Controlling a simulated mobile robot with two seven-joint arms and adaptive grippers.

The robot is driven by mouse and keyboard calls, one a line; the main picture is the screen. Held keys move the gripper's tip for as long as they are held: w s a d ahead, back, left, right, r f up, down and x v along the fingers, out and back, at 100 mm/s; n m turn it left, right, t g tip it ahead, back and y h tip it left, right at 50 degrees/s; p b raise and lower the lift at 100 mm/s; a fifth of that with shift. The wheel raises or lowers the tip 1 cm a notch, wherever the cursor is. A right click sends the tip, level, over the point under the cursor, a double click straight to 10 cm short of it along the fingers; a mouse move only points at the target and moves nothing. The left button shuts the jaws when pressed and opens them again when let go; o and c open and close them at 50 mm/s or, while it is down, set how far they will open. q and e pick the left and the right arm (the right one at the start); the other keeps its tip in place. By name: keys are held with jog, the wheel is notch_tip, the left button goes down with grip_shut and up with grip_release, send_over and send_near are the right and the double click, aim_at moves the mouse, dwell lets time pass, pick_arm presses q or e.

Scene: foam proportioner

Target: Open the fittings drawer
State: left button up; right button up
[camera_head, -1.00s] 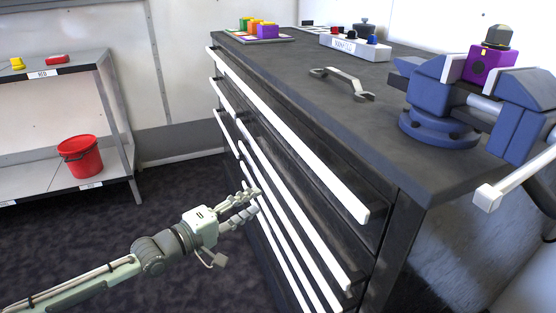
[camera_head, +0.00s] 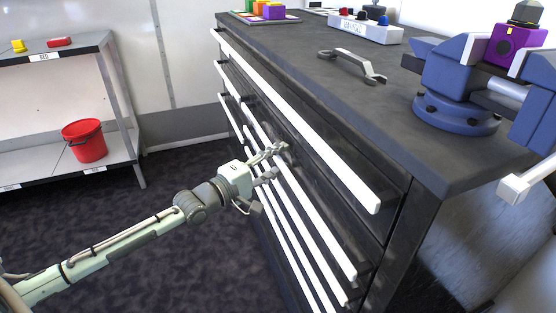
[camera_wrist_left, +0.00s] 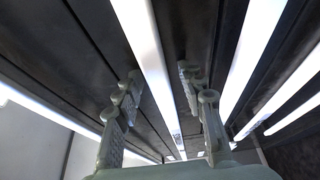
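The dark drawer cabinet (camera_head: 405,228) has several drawers with long white bar handles. No readable label shows which one is the fittings drawer. My left gripper (camera_head: 278,162) is at the drawer fronts, by the second handle from the top (camera_head: 315,218). In the left wrist view, the open fingers (camera_wrist_left: 160,82) stand on either side of one white bar handle (camera_wrist_left: 146,45), with visible gaps to it. I cannot tell whether the fingertips touch the drawer front. All the drawers look shut. My right gripper is not in view.
A blue vise (camera_head: 455,85) holding a purple block, a wrench (camera_head: 350,66) and a white box with knobs (camera_head: 365,30) are on the cabinet top. A grey shelf (camera_head: 110,150) with a red bucket (camera_head: 84,140) stands left. The floor between is clear.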

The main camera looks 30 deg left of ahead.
pick_arm(q)
grip_shut()
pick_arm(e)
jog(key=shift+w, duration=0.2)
pick_arm(q)
jog(key=shift+s+a, duration=0.1)
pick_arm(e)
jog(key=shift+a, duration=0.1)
